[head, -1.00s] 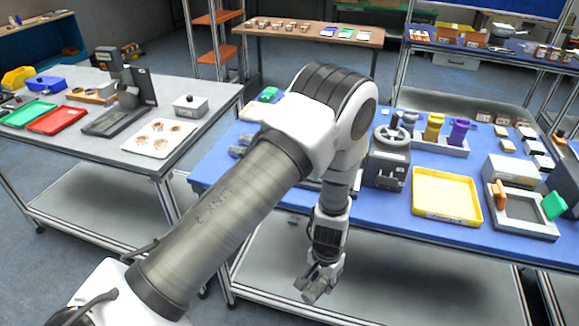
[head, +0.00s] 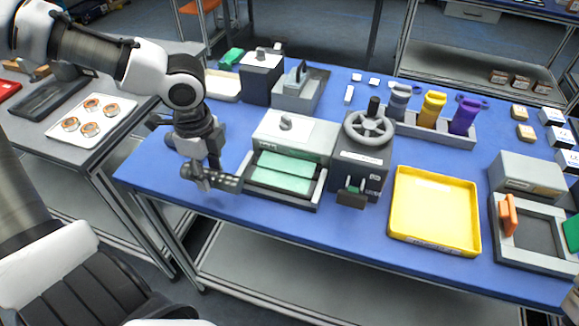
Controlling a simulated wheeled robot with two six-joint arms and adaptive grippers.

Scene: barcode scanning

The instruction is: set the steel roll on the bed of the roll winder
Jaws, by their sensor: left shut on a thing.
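My left gripper (head: 211,178) points down over the front left part of the blue table. It is shut on a dark grey cylinder, which looks like the steel roll (head: 227,183); the fingers hide part of it. The roll is just left of a low machine with a green bed (head: 285,172). Right of that bed stands a grey unit with a handwheel (head: 368,128). I cannot tell which of these two is named the roll winder.
A yellow tray (head: 435,172) and a grey framed fixture (head: 500,235) stand to the right. A rack (head: 440,137) behind holds grey, yellow and purple items. Grey boxes stand behind the green bed. Dark grey parts (head: 160,120) lie behind my left wrist.

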